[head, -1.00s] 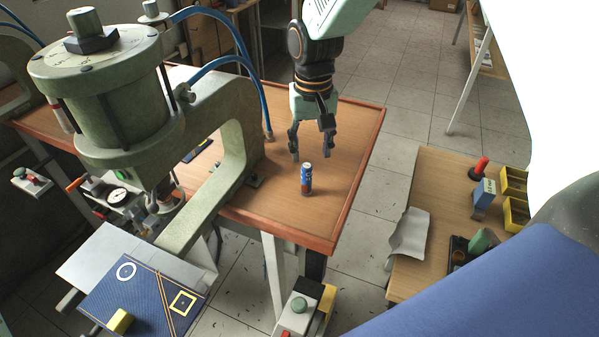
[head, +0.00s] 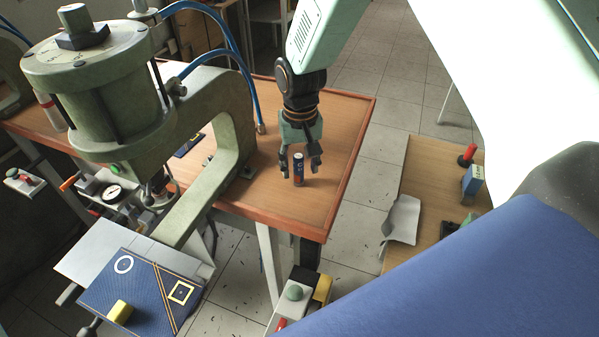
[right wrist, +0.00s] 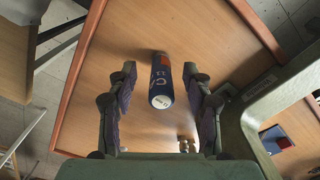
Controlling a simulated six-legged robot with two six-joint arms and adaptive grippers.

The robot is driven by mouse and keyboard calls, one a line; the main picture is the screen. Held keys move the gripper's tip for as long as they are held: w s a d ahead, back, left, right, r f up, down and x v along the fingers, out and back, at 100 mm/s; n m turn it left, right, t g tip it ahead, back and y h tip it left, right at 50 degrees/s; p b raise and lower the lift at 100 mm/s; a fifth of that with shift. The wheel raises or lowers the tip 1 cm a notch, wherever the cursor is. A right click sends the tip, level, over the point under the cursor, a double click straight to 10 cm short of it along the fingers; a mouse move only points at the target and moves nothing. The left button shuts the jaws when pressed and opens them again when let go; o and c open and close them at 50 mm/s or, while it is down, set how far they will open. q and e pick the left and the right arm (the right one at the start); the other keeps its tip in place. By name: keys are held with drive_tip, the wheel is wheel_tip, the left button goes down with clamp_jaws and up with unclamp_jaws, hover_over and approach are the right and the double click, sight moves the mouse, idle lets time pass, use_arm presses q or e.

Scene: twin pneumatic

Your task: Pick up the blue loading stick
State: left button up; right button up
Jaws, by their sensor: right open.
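The blue loading stick (head: 298,168) is a short cylinder, blue with a red-orange part and white marks. It stands upright on the brown wooden table near its front right corner. It also shows in the right wrist view (right wrist: 161,84), end on, midway between the fingers. My right gripper (head: 300,173) is open, with its fingers on either side of the stick. In the right wrist view my right gripper (right wrist: 160,70) has a clear gap between each finger and the stick. My left gripper is not in view.
A green pneumatic press (head: 100,95) with blue hoses stands left of the stick. Its curved frame (head: 235,120) is close by on the table. A blue mat (head: 140,290) with a yellow block (head: 120,312) lies at front left. A side table (head: 430,190) stands at right.

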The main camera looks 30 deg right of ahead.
drive_tip(key=shift+w+d+f, duration=0.15)
drive_tip(key=shift+w+f, duration=0.05)
drive_tip(key=shift+w, duration=0.15)
drive_tip(key=shift+c, duration=0.3)
drive_tip(key=shift+w+f, duration=0.1)
drive_tip(key=shift+w, duration=0.1)
drive_tip(key=shift+c, duration=0.9)
drive_tip(key=shift+s+a, duration=0.1)
drive_tip(key=shift+a, duration=0.15)
drive_tip(key=shift+c, duration=1.3)
drive_tip(key=shift+s+r, duration=0.25)
drive_tip(key=shift+s, duration=0.05)
drive_tip(key=c, duration=0.3)
drive_tip(key=shift+w+d+f, duration=0.1)
drive_tip(key=shift+d, duration=0.1)
clamp_jaws()
drive_tip(key=shift+w+a+f, duration=0.1)
drive_tip(key=shift+w, duration=0.1)
drive_tip(key=shift+s, duration=0.1)
wheel_tip(320, 180, up, 10)
drive_tip(key=shift+r, duration=0.15)
